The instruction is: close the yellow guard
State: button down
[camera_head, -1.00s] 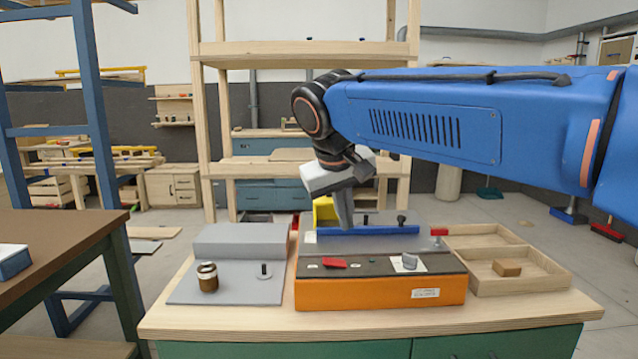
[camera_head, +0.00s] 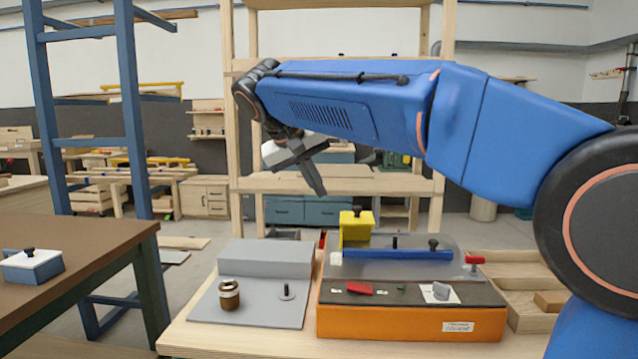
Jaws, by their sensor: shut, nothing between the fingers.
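The yellow guard (camera_head: 356,228) is a small block-like piece with a black knob on top. It stands at the back left of the machine, behind the blue bar (camera_head: 398,254) on its grey top. The machine has an orange front (camera_head: 410,325). My gripper (camera_head: 318,190) is shut and empty. In the picture it shows above and left of the guard, apart from it. Whether the guard is open or closed I cannot tell.
A grey stepped block (camera_head: 265,258) with a brown jar (camera_head: 229,295) and a small peg stands left of the machine. A wooden tray (camera_head: 510,270) lies to the right. A brown table (camera_head: 80,250) with a blue box (camera_head: 32,266) is at the left.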

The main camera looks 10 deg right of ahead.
aim_at(351, 216)
jog(key=w+d+f, duration=0.2)
jog(key=d+f, duration=0.3)
jog(key=shift+w, duration=0.4)
jog(key=shift+w+d+f, duration=0.1)
jog(key=shift+d, duration=0.85)
jog(key=s+d, duration=0.2)
jog(key=d, duration=0.8)
jog(key=shift+s, duration=0.25)
